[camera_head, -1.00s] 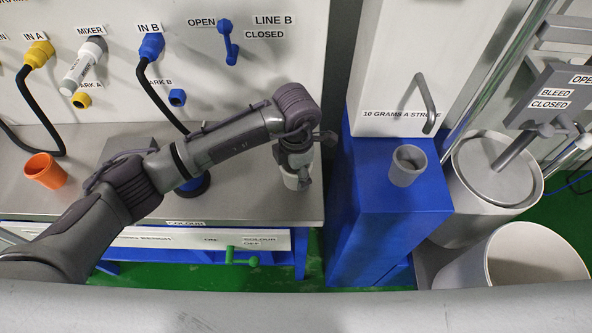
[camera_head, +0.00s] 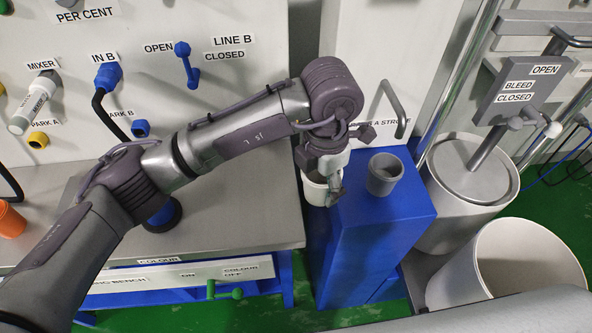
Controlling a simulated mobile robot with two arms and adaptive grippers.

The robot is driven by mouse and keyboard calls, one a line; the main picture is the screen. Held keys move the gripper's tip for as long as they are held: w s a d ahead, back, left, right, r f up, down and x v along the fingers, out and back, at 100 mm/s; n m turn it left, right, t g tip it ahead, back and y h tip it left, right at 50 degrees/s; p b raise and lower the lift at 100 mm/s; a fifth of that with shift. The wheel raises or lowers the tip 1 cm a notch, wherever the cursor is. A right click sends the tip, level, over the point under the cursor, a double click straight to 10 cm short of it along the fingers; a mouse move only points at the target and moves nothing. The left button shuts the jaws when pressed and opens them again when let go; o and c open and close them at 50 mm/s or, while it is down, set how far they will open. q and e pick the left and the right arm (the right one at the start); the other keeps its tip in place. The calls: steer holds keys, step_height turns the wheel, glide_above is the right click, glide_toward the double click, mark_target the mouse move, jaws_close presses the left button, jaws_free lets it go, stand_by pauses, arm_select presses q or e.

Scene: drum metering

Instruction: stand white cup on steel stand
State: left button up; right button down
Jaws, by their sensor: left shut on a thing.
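My left gripper (camera_head: 331,172) is shut on the white cup (camera_head: 316,192) and holds it upright. The cup is in front of the white panel, between the bench's right edge and the blue cabinet's top. Gripper fingers hide part of the cup. A grey cup (camera_head: 384,176) stands on the blue cabinet (camera_head: 385,222), just right of the held cup. I cannot tell for certain which surface is the steel stand. My right gripper is not in view.
The steel bench (camera_head: 240,222) is at left, with an orange cup (camera_head: 11,221) at its far left. A white drum (camera_head: 470,190) and an open white bin (camera_head: 510,262) stand at right. A handle (camera_head: 393,110) juts from the panel above the grey cup.

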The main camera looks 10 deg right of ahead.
arm_select(q)
steer(key=shift+s+d+r, duration=0.2)
steer(key=shift+d+r, duration=0.05)
steer(key=shift+d, duration=0.05)
steer(key=shift+w+a+f+m, duration=0.1)
steer(key=shift+w+a+m, duration=0.05)
steer(key=shift+a+m, duration=0.2)
steer(key=a+m, duration=0.3)
steer(key=a, duration=0.2)
steer(key=w+a+f+m, duration=0.1)
steer(key=a+m, duration=0.6)
steer(key=a, duration=0.2)
steer(key=shift+w+a+f, duration=0.15)
steer(key=shift+a+f, duration=0.05)
steer(key=shift+a, duration=0.15)
steer(key=s+a+m, duration=0.1)
steer(key=a+m, duration=0.3)
steer(key=s+a+m, duration=0.2)
steer(key=a+m, duration=0.2)
steer(key=a, duration=0.1)
steer(key=s+a+m, duration=0.2)
steer(key=a+m, duration=0.2)
steer(key=shift+s+a+r+m+p, duration=0.2)
steer(key=shift+a+m+p, duration=0.1)
steer(key=shift+m, duration=0.05)
